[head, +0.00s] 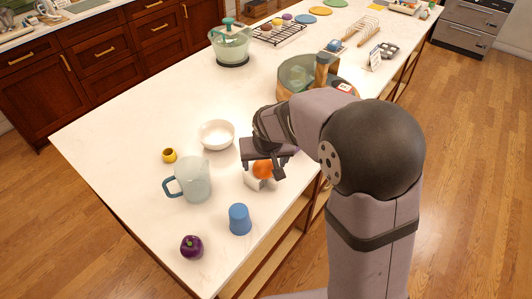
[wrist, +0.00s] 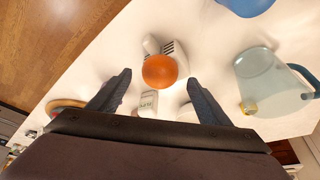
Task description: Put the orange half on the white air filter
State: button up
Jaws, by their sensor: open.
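The orange half (head: 263,169) shows its round orange side and appears to rest on top of the white air filter (head: 255,184). In the wrist view the orange half (wrist: 159,71) covers the middle of the white filter (wrist: 178,52), whose dark slots show beside it. My gripper (head: 264,164) is right above and around the orange half. Its two fingers (wrist: 159,77) are spread wide in the wrist view, one on each side of the orange half, with gaps between. The flat underside of the orange half is hidden.
A white bowl (head: 217,134), a pale pitcher (head: 195,181), a small yellow pot (head: 169,155), a blue cup (head: 240,219) and a purple pepper (head: 191,247) stand nearby on the white counter. A glass-and-wood container (head: 297,76) stands behind my arm. The counter's left part is clear.

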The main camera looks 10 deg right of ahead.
jog(key=b+v, duration=0.1)
jog(key=v, duration=0.8)
jog(key=s+d+f+g, duration=0.2)
jog(key=s+d+f, duration=0.2)
jog(key=s, duration=0.5)
jog(key=s+d+f+g, duration=0.2)
jog(key=s+d+f, duration=0.1)
jog(key=s+f, duration=0.5)
jog(key=s, duration=0.2)
jog(key=shift+s+d+f, duration=0.25)
jog(key=shift+d+f, duration=0.05)
jog(key=shift+d, duration=0.1)
